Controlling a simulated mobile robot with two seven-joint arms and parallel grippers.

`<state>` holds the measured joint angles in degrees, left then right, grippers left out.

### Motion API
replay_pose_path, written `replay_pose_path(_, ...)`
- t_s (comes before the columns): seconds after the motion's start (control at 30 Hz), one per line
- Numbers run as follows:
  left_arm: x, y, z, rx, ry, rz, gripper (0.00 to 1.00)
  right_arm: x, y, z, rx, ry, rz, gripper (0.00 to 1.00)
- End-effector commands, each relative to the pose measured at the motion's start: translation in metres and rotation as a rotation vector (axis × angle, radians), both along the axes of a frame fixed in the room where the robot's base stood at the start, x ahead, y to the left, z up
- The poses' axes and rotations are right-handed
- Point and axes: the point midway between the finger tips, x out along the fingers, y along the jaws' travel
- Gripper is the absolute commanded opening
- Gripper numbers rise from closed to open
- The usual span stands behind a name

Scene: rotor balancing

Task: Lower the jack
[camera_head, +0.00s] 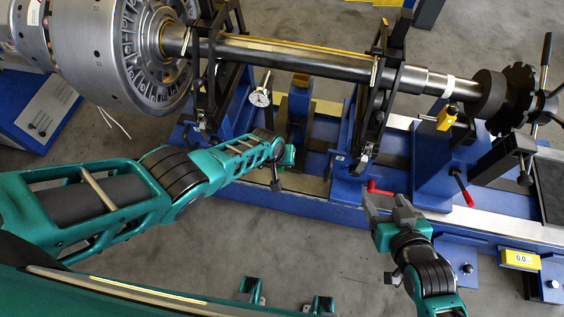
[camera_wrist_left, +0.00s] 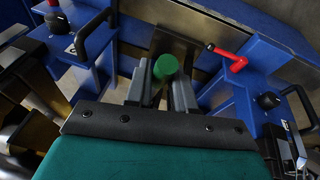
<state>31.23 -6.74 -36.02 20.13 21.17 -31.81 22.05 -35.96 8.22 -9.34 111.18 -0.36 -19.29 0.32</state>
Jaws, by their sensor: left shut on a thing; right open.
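A blue stand with a brown top (camera_head: 299,100), which looks like the jack, stands under the shaft between the two dark upright supports. In the left wrist view, my left gripper (camera_wrist_left: 162,92) is shut on a round green knob (camera_wrist_left: 165,66). My left gripper also shows in the head view (camera_head: 284,157), low in front of the blue stand; its fingertips are partly hidden there. My right gripper (camera_head: 381,208) is open and empty, beside a red handle (camera_head: 380,190) at the front of the bed.
The long steel shaft (camera_head: 300,59) with a large rotor (camera_head: 125,50) lies across the dark supports (camera_head: 380,100). A dial gauge (camera_head: 260,97) stands left of the blue stand. Another red handle (camera_head: 464,190) sticks out further right. The floor (camera_head: 310,250) in front is clear.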

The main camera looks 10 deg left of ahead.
Motion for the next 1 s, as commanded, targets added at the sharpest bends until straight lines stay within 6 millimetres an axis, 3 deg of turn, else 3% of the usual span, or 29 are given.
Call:
replay_pose_path(0.47,-0.0045,-0.0056,0.0011,-0.007,0.022,-0.002,0.0,0.0035,0.0001,0.0033,0.0,-0.008,0.0,0.67)
replay_pose_path(0.5,-0.0045,-0.0056,0.0011,-0.007,0.022,-0.002,0.25,0.0035,0.0001,0.0033,0.0,-0.008,0.0,0.67)
replay_pose_path(0.7,-0.0023,-0.004,0.0017,-0.005,0.016,-0.001,0.43,0.0027,0.0,0.0027,0.0,-0.007,0.0,0.67)
replay_pose_path(1.0,-0.0003,-0.002,0.0036,-0.003,0.011,-0.001,0.43,0.002,-0.0001,0.0031,0.0,-0.005,0.0,0.67)
